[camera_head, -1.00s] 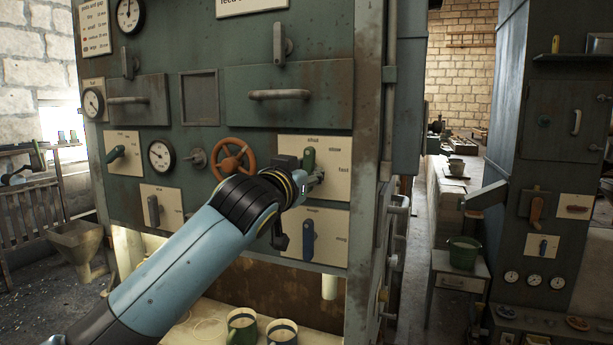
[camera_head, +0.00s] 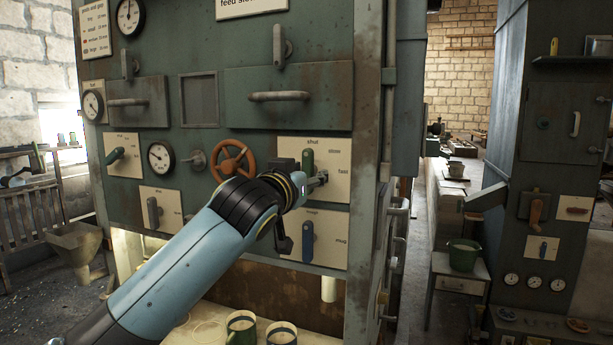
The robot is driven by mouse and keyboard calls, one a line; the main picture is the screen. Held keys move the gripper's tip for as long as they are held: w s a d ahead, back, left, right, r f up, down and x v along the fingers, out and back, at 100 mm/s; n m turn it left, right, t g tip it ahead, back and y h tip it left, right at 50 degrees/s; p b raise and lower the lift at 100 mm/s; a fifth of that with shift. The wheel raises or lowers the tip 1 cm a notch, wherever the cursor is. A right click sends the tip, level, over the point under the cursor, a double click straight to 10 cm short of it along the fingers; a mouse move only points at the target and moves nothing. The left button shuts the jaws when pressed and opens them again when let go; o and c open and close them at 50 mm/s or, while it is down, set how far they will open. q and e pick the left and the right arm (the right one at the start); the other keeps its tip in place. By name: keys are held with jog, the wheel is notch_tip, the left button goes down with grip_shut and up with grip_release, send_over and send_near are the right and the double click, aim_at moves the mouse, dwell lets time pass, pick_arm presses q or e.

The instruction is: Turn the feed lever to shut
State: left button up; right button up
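The feed lever (camera_head: 307,160) has a green handle. It sits on a cream plate (camera_head: 338,157) marked shut, slow and fast, on the front of the green machine. The handle points up, close to under the word shut. My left gripper (camera_head: 316,182) is at the plate, beside and just below the lever, on its lower right. My wrist hides the lever's lower part, and I cannot tell whether the fingers touch it. The fingers are small and partly hidden, so I cannot tell if they are open. My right gripper is out of view.
An orange-brown handwheel (camera_head: 233,158) is left of the plate. A blue lever (camera_head: 308,241) on another cream plate is just below my wrist. Two mugs (camera_head: 241,326) (camera_head: 281,333) stand on the shelf underneath. A pipe rail (camera_head: 399,225) runs along the machine's right side.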

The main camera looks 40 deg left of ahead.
pick_arm(q)
jog(key=v, duration=1.2)
jog(key=shift+f, duration=0.1)
